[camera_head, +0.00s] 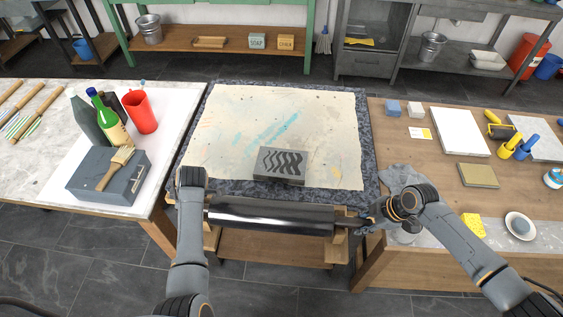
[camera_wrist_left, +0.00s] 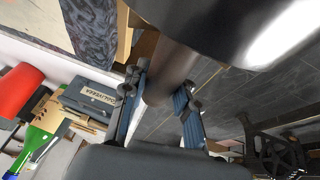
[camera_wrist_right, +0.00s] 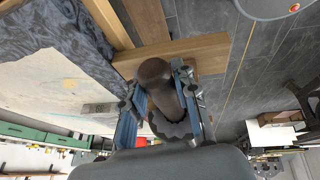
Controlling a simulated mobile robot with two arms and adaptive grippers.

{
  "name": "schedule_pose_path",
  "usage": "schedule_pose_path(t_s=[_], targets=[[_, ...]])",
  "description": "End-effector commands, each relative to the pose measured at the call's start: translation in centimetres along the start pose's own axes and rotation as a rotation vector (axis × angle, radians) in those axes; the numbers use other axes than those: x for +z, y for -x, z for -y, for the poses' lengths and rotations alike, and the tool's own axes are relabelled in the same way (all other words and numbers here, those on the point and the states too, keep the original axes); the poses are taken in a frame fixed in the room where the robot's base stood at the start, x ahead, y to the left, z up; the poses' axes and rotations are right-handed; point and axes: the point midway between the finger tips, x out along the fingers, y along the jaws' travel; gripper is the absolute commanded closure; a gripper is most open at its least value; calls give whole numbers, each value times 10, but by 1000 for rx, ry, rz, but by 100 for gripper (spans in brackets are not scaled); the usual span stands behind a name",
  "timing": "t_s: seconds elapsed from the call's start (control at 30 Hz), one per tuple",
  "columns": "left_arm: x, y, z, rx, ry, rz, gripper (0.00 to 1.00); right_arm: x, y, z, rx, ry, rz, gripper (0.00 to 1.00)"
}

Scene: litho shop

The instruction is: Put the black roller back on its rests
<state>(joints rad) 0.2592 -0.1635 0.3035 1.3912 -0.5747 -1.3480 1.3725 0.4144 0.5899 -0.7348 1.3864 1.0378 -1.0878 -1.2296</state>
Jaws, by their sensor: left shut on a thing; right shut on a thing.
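The black roller (camera_head: 270,216) lies level, left to right, along the front of the stone table, and its glossy body fills the top of the left wrist view (camera_wrist_left: 225,25). My left gripper (camera_wrist_left: 160,100) is shut on its left handle (camera_wrist_left: 170,68). My right gripper (camera_head: 366,219) is shut on its right handle (camera_wrist_right: 155,75). The wooden rests show beneath its ends, left (camera_head: 211,240) and right (camera_head: 340,245); a wooden piece also lies right behind the handle in the right wrist view (camera_wrist_right: 190,50). I cannot tell whether the roller touches the rests.
A stone slab with a stained sheet (camera_head: 230,120) and a grey patterned block (camera_head: 280,164) lies just behind the roller. A left table holds a grey box (camera_head: 105,180), brush, bottle and red cup (camera_head: 140,112). A right table (camera_head: 400,150) holds rollers and slabs. Tiled floor is in front.

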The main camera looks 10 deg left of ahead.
Motion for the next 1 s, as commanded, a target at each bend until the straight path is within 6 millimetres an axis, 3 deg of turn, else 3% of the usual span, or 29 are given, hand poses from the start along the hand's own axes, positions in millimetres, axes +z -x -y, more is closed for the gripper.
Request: schedule_pose_path(t_s=[0.03, 0.07, 0.17, 0.37, 0.4, 0.53, 0.87, 1.0], targets=[[-10, 1, -2, 5, 7, -18, 100, 6, 4, -3, 6, -3, 13, 100], [-10, 1, -2, 6, 7, -18, 65, 6, 4, -3, 6, -3, 13, 100], [-8, 1, -2, 5, 6, -15, 45, 6, 4, -3, 6, -3, 11, 100], [-4, 1, -1, 2, 2, -8, 45, 3, 3, -3, 6, -1, 5, 100], [-2, -2, 2, -4, 0, -4, 45, 4, 0, 0, 0, -2, 8, 69], [-1, -1, 2, -4, 0, -3, 45, 3, 0, 0, 0, -1, 5, 45], [-2, 2, 0, 0, 1, -3, 45, 1, 0, 0, 0, 0, 2, 45], [-8, 16, -4, 3, 3, -3, 45, 1, 0, 0, 0, 0, 2, 45]])
